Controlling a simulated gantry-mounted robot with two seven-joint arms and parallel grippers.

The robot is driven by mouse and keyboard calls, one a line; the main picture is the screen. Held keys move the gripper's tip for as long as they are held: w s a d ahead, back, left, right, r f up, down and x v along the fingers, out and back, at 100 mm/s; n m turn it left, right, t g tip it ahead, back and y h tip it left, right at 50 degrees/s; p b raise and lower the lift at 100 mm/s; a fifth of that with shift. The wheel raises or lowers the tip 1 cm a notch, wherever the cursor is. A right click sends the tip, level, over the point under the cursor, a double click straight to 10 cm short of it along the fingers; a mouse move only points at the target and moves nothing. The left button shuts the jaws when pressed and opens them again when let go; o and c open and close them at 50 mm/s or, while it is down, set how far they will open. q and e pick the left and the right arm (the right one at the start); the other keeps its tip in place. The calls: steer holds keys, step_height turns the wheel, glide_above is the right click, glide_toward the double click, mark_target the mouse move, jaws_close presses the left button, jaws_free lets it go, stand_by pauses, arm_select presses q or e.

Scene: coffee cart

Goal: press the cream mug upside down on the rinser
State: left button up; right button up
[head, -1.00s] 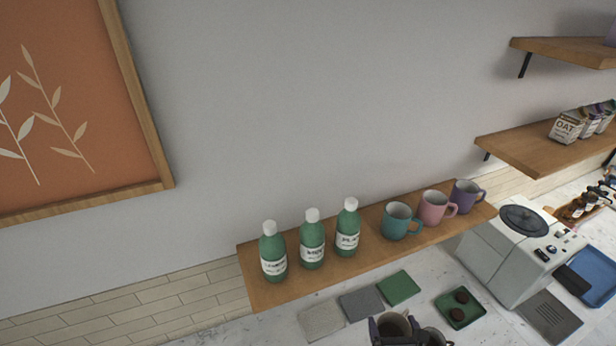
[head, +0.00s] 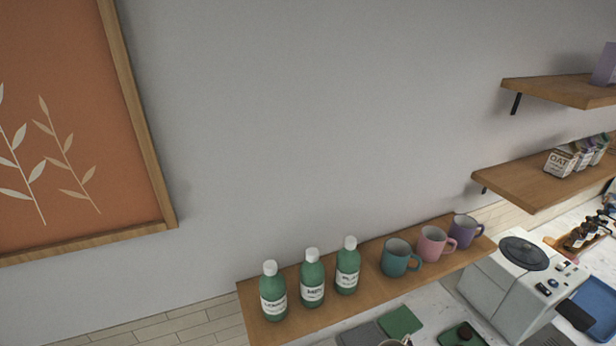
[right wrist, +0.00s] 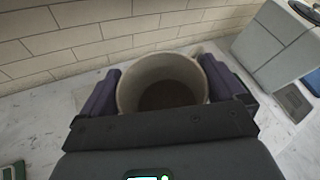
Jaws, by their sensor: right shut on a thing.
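The cream mug (right wrist: 130,90) is between the two dark fingers of my right gripper (right wrist: 162,92) in the right wrist view. The gripper is shut on it, one finger on each side. The mug's open mouth faces the wrist camera, and its inside looks dark brown at the bottom. In the head view only a sliver of the held mug shows at the bottom edge. My left gripper is in neither view. A grey plate (right wrist: 295,100) lies beside the white machine; I cannot tell whether it is the rinser.
A wooden shelf (head: 330,314) holds several green bottles and three mugs: teal (head: 397,258), pink (head: 432,243) and purple (head: 464,231). A white machine (head: 512,285) stands at right, near a blue tray (head: 598,304). Green (head: 400,321) and grey mats lie on the counter.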

steer(key=shift+w+a+n, duration=0.1)
steer(key=shift+a+n, duration=0.05)
steer(key=shift+n, duration=0.55)
steer(key=shift+d+h, duration=0.2)
steer(key=shift+h, duration=0.3)
steer(key=shift+f, duration=0.1)
steer(key=m+y, duration=0.2)
steer(key=m, duration=0.1)
steer(key=shift+y, duration=0.3)
steer(key=shift+m, duration=0.4)
